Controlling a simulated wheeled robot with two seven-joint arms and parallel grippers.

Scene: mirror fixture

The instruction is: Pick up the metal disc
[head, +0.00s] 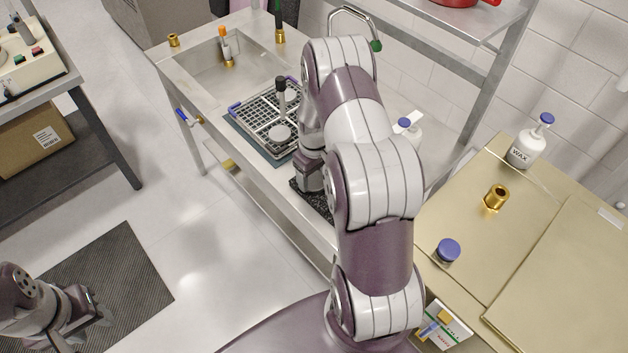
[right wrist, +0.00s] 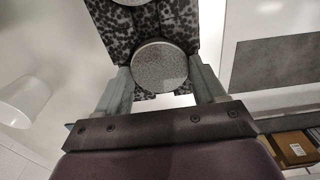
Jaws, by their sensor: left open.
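A grey metal disc (right wrist: 160,67) shows in the right wrist view between the two fingers of my right gripper (right wrist: 160,80). The fingertips are at or very near its left and right edges; whether they press on it I cannot tell. Black speckled material (right wrist: 181,25) lies behind the disc. In the head view my right gripper (head: 311,184) is low over a black speckled piece (head: 318,205) on the steel bench; its fingers and the disc are hidden there. My left gripper (head: 92,308) is open and empty over the floor at the lower left.
A grid rack (head: 258,112) with a round pale piece (head: 281,133) and a black-topped rod (head: 281,97) stands beside my right gripper. A sink (head: 215,75) is behind. A wax bottle (head: 526,150), brass fitting (head: 496,197) and blue-capped jar (head: 447,251) stand at the right.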

